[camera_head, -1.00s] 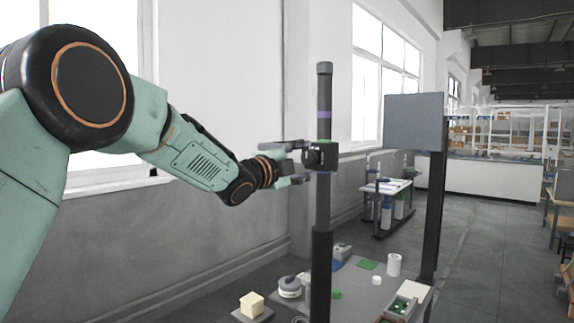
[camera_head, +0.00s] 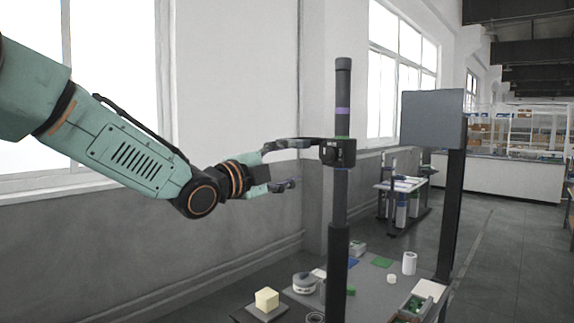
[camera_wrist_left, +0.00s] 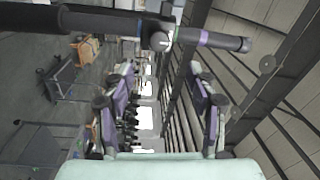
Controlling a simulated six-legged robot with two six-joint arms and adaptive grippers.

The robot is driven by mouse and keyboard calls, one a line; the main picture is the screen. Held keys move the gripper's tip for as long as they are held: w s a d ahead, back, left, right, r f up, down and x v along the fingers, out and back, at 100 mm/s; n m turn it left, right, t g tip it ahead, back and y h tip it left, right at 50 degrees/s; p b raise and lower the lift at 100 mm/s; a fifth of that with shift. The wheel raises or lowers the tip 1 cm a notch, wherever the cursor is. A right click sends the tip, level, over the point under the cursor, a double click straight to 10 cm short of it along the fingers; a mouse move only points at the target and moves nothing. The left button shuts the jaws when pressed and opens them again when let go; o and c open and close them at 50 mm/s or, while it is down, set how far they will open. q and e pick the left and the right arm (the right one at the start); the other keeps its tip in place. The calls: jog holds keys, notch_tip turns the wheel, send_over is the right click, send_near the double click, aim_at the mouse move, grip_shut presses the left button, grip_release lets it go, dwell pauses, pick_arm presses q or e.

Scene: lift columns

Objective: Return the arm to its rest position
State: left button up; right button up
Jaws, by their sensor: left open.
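My left arm (camera_head: 130,150) comes in from the left in the head view. My left gripper (camera_head: 298,164) is open and empty, with its fingers spread one above the other. It is to the left of a dark upright lift column (camera_head: 341,200), which carries a black collar (camera_head: 338,152). The upper fingertip looks close to the collar in the picture; I cannot tell the exact gap. In the left wrist view, the open gripper (camera_wrist_left: 160,76) shows its two fingers, and the column (camera_wrist_left: 85,20) with its collar (camera_wrist_left: 157,34) lies across the top beyond the fingertips. My right gripper is out of view.
A grey panel (camera_head: 433,119) stands on a dark post to the right. A wall with windows is behind my arm.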

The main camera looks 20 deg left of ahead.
pick_arm(q)
jog(key=shift+w+d, duration=0.1)
jog(key=shift+w, duration=0.05)
jog(key=s+d+f+n+g+y+b, duration=0.15)
jog(key=s+f+n+b, duration=0.35)
jog(key=f, duration=1)
jog(key=s+f+n+g+y+b, duration=0.1)
jog(key=s+f+n+g+y, duration=0.15)
jog(key=f+n, duration=0.8)
jog(key=s+d+f+n+g+y+b, duration=0.1)
jog(key=s+f+n+g+b, duration=0.25)
jog(key=f, duration=1.45)
jog(key=s+f+n+g+y+b, duration=0.1)
jog(key=s+f+g+b, duration=0.9)
jog(key=s+f, duration=2.5)
jog(key=f+b, duration=0.1)
jog(key=b, duration=0.1)
jog(key=shift+d+b, duration=0.3)
jog(key=shift+d, duration=0.05)
